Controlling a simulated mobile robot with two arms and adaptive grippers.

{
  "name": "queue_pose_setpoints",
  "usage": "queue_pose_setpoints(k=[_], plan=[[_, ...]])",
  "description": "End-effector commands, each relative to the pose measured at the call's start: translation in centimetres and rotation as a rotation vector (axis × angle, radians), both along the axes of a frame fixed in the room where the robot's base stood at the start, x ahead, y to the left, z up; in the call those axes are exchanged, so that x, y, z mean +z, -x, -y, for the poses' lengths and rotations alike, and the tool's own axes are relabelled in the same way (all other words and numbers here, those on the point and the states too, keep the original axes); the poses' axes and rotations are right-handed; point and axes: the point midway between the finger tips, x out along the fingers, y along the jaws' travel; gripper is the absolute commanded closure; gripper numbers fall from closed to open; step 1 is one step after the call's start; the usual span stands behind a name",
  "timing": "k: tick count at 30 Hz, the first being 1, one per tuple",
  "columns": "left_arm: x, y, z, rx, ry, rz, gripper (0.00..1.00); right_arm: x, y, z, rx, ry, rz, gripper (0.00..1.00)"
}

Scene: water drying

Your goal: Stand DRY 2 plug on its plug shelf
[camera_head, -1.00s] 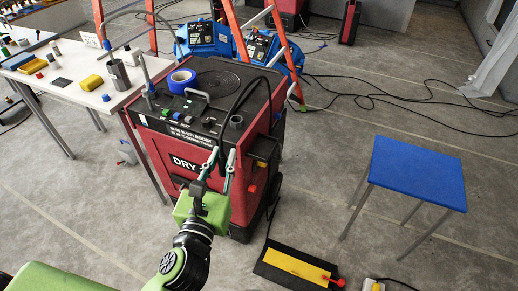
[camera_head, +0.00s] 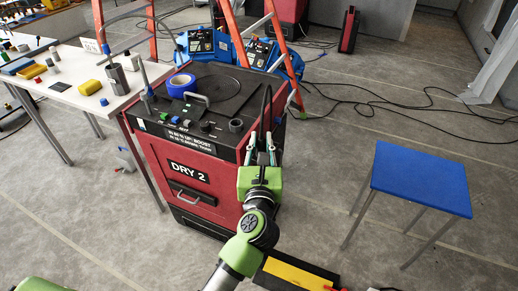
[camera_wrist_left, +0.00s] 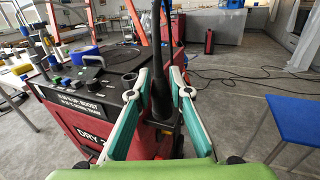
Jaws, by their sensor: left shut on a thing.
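The red and black DRY 2 machine (camera_head: 200,160) stands left of centre in the head view, its label facing me. My left gripper (camera_head: 262,142) is at the machine's right edge, its slim teal fingers upright. In the left wrist view the gripper (camera_wrist_left: 160,93) is shut on a dark upright piece, the DRY 2 plug (camera_wrist_left: 160,98), with a black cable rising from it. The plug is mostly hidden by the fingers in the head view. The plug shelf cannot be clearly made out; the gripper covers that side of the machine. My right gripper is out of view.
A blue-topped stool (camera_head: 422,178) stands to the right. A white table (camera_head: 75,92) with small items is at left. An orange ladder (camera_head: 283,45) and blue machines (camera_head: 205,45) are behind. A black-and-yellow mat (camera_head: 292,275) lies in front. Cables cross the floor.

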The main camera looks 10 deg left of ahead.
Motion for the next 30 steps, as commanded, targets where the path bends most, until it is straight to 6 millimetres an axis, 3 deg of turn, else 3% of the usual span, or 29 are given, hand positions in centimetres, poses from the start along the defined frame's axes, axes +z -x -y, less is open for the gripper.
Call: queue_pose_setpoints(k=[5,6,12,19,24,30], plan=[[-1.9,-4.4,-1.5,0.001,-0.006,0.002,1.00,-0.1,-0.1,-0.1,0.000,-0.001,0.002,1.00],[-3.2,-5.0,-1.7,0.000,-0.008,-0.002,1.00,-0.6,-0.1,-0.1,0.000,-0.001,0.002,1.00],[-6.4,-7.5,-2.6,0.000,-0.005,0.001,1.00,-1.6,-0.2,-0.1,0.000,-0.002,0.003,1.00],[-7.9,-8.7,-2.9,-0.001,-0.003,0.001,1.00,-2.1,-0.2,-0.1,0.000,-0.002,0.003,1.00],[-10.3,-8.8,-3.0,-0.001,-0.005,-0.001,1.00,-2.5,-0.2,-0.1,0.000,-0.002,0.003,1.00],[-10.8,-8.8,-2.9,0.000,0.000,0.002,1.00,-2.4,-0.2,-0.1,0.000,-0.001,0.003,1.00]])
